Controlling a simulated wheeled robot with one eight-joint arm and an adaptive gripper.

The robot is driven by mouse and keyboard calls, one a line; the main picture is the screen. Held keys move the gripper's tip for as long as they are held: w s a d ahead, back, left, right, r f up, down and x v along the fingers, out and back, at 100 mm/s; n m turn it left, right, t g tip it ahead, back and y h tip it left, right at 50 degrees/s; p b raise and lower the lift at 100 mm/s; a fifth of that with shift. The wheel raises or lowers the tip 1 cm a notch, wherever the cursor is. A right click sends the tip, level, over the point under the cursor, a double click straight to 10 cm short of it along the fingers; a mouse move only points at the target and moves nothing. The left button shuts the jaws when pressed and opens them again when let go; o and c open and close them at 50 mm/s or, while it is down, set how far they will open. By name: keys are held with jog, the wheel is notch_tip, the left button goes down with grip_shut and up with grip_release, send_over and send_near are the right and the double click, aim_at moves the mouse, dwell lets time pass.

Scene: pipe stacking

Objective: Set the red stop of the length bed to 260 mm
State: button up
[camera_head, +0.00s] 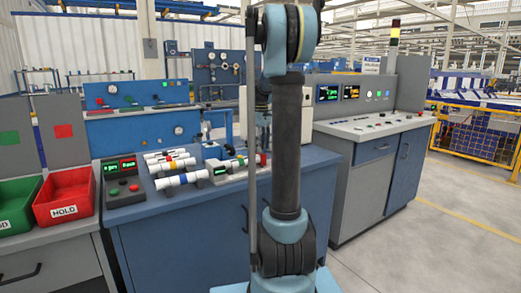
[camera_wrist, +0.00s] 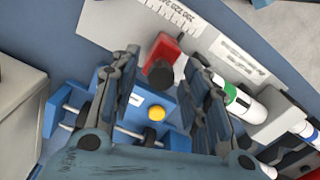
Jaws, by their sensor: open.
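The red stop (camera_wrist: 165,50) stands on the pale length bed (camera_wrist: 238,57) in the wrist view, with a black round knob (camera_wrist: 160,74) on its near side. A printed scale (camera_wrist: 170,14) lies beside it; its numbers are too small to read surely. My gripper (camera_wrist: 163,62) is open, one finger on each side of the stop and knob in the picture. I cannot tell whether a finger touches them. In the head view the red stop (camera_head: 263,160) shows just left of my arm, which hides part of the bed and most of my gripper.
A white pipe with a green band (camera_wrist: 240,103) lies right of the stop. A blue fixture with a yellow button (camera_wrist: 156,112) is below it. In the head view, several banded pipes (camera_head: 178,180), a red HOLD bin (camera_head: 65,197) and a control box (camera_head: 122,182) stand left.

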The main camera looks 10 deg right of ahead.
jog(key=shift+f, duration=0.75)
jog(key=shift+c, duration=0.2)
grip_shut()
jog(key=shift+w+d+r, duration=0.1)
jog(key=shift+w+d, duration=0.3)
jog(key=shift+d, duration=0.7)
jog(key=shift+w+d+f, duration=0.1)
jog(key=shift+w+d, duration=0.3)
jog(key=shift+d, duration=0.75)
jog(key=shift+w+d+r, duration=0.1)
jog(key=shift+w+d, duration=0.3)
jog(key=shift+d, duration=0.7)
grip_release()
jog(key=shift+d, duration=0.1)
jog(key=shift+o, duration=0.2)
